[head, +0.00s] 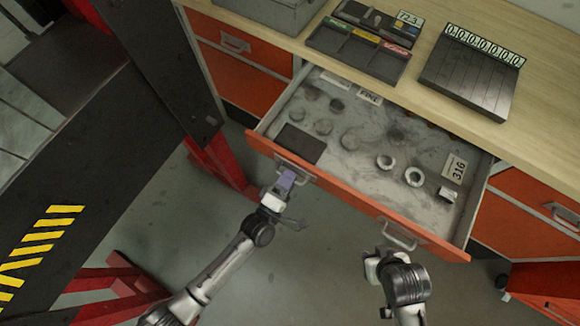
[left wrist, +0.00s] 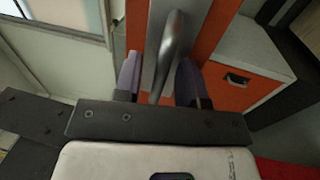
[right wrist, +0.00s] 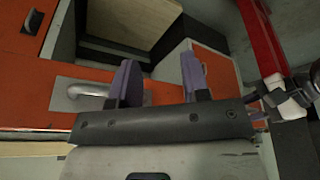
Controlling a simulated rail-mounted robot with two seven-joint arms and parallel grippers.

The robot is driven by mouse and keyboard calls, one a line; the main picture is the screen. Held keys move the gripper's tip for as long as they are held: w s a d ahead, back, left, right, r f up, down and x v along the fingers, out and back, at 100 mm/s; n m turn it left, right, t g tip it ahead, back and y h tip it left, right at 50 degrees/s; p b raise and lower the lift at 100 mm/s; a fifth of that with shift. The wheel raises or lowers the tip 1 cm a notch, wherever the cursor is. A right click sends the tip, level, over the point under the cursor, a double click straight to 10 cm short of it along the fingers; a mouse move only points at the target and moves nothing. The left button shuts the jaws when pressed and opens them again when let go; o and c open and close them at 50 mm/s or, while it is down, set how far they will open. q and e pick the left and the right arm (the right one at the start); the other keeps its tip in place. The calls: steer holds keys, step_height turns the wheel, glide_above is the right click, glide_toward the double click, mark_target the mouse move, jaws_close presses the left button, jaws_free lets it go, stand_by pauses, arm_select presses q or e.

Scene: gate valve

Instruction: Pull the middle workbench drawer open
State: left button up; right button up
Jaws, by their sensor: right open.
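The middle drawer (head: 345,150) is orange-fronted and stands pulled out from the workbench. Its front has a left handle (head: 296,169) and a right handle (head: 399,236). My left gripper (head: 285,182) is at the left handle. In the left wrist view its purple fingers (left wrist: 159,82) stand apart with the metal handle (left wrist: 172,48) between them, and a gap shows beside the left finger. My right gripper (head: 378,260) is just below the right handle. In the right wrist view its fingers (right wrist: 160,82) are open, with the handle (right wrist: 78,92) left of them, partly hidden.
The wooden benchtop (head: 420,112) carries trays (head: 358,48) and a black numbered rack (head: 472,70). A red and black frame (head: 205,140) stands at left. Floor is clear before the drawer.

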arm_select(q)
steer(key=v, duration=1.3)
steer(key=shift+s, duration=0.2)
